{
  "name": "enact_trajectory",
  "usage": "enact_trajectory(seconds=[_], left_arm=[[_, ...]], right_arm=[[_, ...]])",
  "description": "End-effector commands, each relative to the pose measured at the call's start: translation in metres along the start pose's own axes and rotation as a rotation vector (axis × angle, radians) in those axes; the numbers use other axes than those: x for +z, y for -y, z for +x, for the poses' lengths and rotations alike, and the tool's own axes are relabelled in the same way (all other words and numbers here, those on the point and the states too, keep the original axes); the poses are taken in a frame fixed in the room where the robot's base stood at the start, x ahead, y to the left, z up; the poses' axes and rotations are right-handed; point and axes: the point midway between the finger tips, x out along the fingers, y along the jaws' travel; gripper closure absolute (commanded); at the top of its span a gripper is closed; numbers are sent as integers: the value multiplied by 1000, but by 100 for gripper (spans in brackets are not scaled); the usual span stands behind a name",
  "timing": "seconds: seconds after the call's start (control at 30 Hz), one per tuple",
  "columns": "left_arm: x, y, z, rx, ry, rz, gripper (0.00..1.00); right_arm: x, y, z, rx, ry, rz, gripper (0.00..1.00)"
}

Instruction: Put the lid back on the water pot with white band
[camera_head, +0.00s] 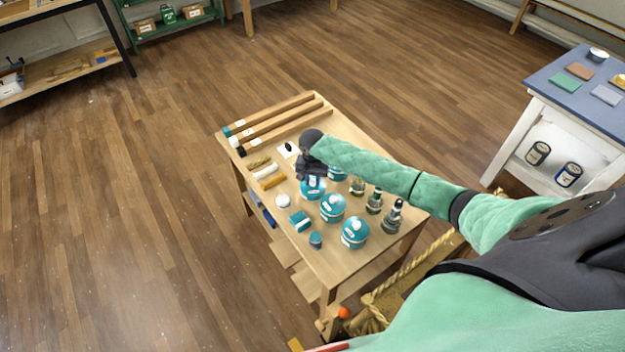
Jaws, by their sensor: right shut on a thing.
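My right arm reaches in from the right over the wooden table (262,225). Its dark gripper (313,178) points down and is shut at the top of a teal pot (312,192), seemingly on its lid. The gripper covers much of that top, so I cannot tell whether the lid sits on the pot or is held just above it. The white band is too small to make out. My left gripper is out of view.
Dark bottles (392,218) stand right of the pots. Long wooden bars (275,120) lie at the back. A blue-topped side table (545,78) stands at right.

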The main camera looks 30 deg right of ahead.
Motion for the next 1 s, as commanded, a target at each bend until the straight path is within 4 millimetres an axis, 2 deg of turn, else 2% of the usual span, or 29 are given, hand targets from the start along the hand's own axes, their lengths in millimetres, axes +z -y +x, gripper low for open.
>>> enact_trajectory(seconds=[0.27, 0.3, 0.4, 0.43, 0.63, 0.73, 0.77, 1.0], left_arm=[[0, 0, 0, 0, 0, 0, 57], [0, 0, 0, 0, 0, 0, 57], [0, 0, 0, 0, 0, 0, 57], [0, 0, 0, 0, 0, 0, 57], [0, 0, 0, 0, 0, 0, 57], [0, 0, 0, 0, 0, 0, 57], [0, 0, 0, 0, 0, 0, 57], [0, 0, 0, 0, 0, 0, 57]], right_arm=[[0, 0, 0, 0, 0, 0, 98], [0, 0, 0, 0, 0, 0, 75], [0, 0, 0, 0, 0, 0, 55], [0, 0, 0, 0, 0, 0, 51], [0, 0, 0, 0, 0, 0, 51], [0, 0, 0, 0, 0, 0, 32], [0, 0, 0, 0, 0, 0, 30], [0, 0, 0, 0, 0, 0, 30]])
